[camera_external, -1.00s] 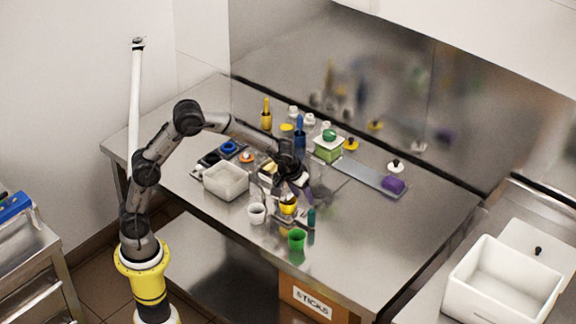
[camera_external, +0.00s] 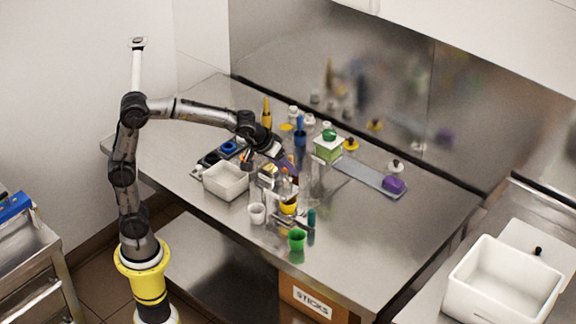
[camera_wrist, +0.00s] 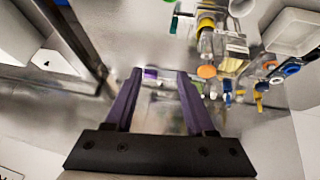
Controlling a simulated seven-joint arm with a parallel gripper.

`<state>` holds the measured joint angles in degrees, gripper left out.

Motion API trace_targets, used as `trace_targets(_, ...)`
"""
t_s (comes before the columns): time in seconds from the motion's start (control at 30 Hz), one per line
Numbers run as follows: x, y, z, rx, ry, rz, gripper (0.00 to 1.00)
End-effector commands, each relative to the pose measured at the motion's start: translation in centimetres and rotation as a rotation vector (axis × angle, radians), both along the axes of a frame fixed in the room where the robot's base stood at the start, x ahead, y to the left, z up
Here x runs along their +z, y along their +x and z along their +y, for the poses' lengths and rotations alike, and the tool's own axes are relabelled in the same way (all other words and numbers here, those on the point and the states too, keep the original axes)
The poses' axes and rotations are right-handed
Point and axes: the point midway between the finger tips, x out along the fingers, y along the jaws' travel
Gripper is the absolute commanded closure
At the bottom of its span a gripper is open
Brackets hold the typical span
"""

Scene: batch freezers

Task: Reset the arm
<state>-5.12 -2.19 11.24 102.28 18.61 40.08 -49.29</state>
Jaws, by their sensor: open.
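My gripper (camera_external: 280,157) is above the steel table (camera_external: 385,225), over the group of small items near its middle. In the wrist view my gripper (camera_wrist: 158,75) shows two purple fingers set wide apart. Nothing is held between them; blurred table surface and small items show beyond the tips. In the external view my arm rises from its yellow base at the left and reaches right across the table, with the wrist near the bottles.
Close around my gripper stand a white bin (camera_external: 226,181), a blue bottle (camera_external: 300,138), a yellow bottle (camera_external: 266,115) and a green-white box (camera_external: 328,150). A green cup (camera_external: 297,240) stands nearer the front. The right part of the table is clear.

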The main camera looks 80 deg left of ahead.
Motion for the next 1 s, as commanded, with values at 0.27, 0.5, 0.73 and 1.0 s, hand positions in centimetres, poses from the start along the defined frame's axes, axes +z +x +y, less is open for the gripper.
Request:
trace_targets(0.27,4.8,-11.8,-4.0,-0.181,0.015,-0.067,0.45)
trace_targets(0.5,2.7,-21.4,-6.7,-0.406,0.053,-0.046,0.45)
trace_targets(0.73,-2.1,-26.7,-8.3,-0.628,0.082,0.070,0.45)
trace_targets(1.0,-2.6,-27.0,-8.5,-0.720,0.116,0.103,0.45)
